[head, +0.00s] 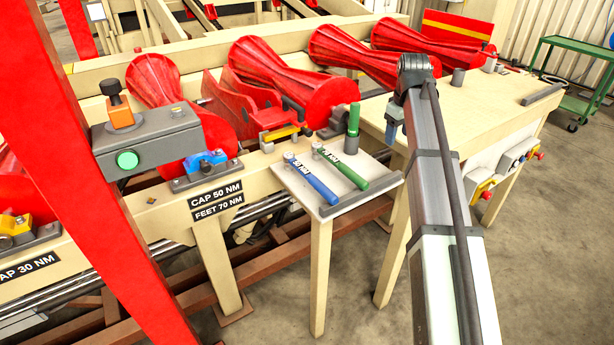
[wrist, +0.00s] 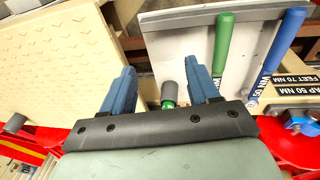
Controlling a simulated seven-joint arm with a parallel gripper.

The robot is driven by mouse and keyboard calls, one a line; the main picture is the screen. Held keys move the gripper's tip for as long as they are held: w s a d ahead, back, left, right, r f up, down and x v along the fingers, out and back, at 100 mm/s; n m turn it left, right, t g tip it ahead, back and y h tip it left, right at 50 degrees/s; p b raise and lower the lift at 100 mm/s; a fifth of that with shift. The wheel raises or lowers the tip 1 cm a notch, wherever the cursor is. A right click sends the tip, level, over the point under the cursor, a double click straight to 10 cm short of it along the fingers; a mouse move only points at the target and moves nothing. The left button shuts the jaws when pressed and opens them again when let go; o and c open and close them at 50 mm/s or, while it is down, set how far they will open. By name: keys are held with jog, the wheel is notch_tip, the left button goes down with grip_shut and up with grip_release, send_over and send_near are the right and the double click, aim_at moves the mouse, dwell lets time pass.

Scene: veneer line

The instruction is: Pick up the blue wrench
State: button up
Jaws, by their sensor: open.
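The blue wrench (head: 319,183) lies flat on a small light side table (head: 322,204), left of and parallel to a green wrench (head: 345,169). In the wrist view the blue wrench (wrist: 283,45) is at the far right, beyond the green wrench (wrist: 224,42). My gripper (head: 393,122) is in the air to the right of the side table, seen edge-on in the head view. In the wrist view my gripper (wrist: 163,72) has its two blue fingers wide apart with nothing held.
A green-and-grey upright cylinder (head: 352,128) stands at the back of the side table. A grey strip (head: 360,195) edges its front. A wooden bench (head: 480,95) is at right. Red cones and a grey box with a green button (head: 127,159) are left and behind.

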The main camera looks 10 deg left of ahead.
aim_at(315, 178)
jog(key=s+a+f+g, duration=0.1)
jog(key=s+a, duration=0.3)
jog(key=a, duration=0.7)
jog(key=s+a+f+g, duration=0.1)
jog(key=s+a+f, duration=0.15)
jog(key=a, duration=0.85)
jog(key=f, duration=0.8)
jog(key=s+f, duration=0.1)
jog(key=f, duration=0.4)
jog(key=shift+a, duration=0.25)
jog(key=shift+c, duration=0.4)
grip_shut()
jog(key=shift+r, duration=0.1)
